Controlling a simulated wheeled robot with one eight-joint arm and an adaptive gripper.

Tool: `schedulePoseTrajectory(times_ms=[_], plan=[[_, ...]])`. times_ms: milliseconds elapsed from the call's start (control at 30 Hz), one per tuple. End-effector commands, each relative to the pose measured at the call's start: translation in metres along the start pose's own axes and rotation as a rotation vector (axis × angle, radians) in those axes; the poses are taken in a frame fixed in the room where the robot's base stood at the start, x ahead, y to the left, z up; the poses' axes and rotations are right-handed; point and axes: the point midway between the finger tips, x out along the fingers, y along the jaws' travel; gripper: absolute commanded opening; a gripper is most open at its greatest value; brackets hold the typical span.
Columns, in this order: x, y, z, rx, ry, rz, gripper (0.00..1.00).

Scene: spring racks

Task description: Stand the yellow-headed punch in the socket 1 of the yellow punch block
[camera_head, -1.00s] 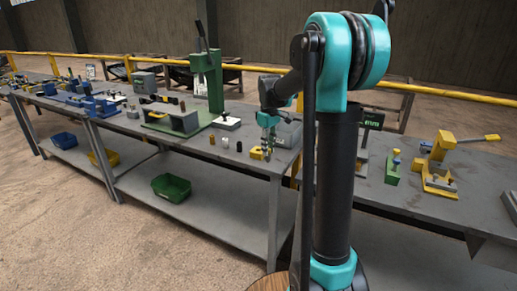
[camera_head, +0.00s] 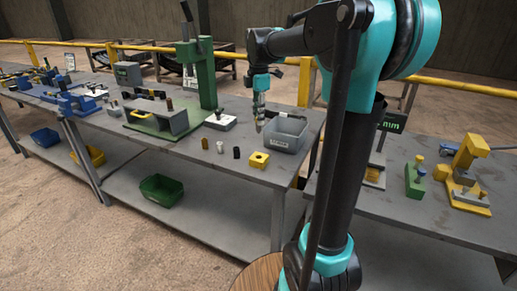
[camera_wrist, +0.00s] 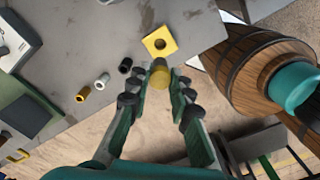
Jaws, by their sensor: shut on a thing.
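My gripper (camera_head: 259,112) hangs above the table, behind the yellow punch block in the head view. It is shut on the yellow-headed punch; the punch's round yellow head (camera_wrist: 160,76) shows between the fingers in the wrist view. The head hides most of its shaft. The yellow punch block (camera_head: 259,160) stands near the table's front edge, with one dark round socket in its top. It also shows in the wrist view (camera_wrist: 148,41), just beyond the punch head. The punch is apart from the block, and the socket looks empty. No socket number is readable.
Three small cylinders, brass (camera_head: 205,143), silver (camera_head: 220,147) and black (camera_head: 237,152), stand left of the block. A grey bin (camera_head: 286,136) is behind it to the right. A green press (camera_head: 203,75) stands farther left. The tabletop around the block's front is clear.

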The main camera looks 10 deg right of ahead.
Motion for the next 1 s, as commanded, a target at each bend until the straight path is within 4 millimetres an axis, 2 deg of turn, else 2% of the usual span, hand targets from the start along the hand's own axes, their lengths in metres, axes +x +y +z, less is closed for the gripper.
schedulePoseTrajectory(times_ms=[33,200,333,567,800,1000], plan=[[0.013,0.0,0.0,0.0,0.0,0.0,0.0],[0.054,0.0,0.0,0.001,0.0,0.0,0.0],[0.077,0.0,0.0,0.001,0.0,0.0,0.0],[0.096,0.0,0.0,0.002,0.0,0.0,0.0],[0.126,0.0,0.0,0.002,0.0,0.0,0.0],[0.129,0.0,0.0,0.002,0.0,0.0,0.0]])
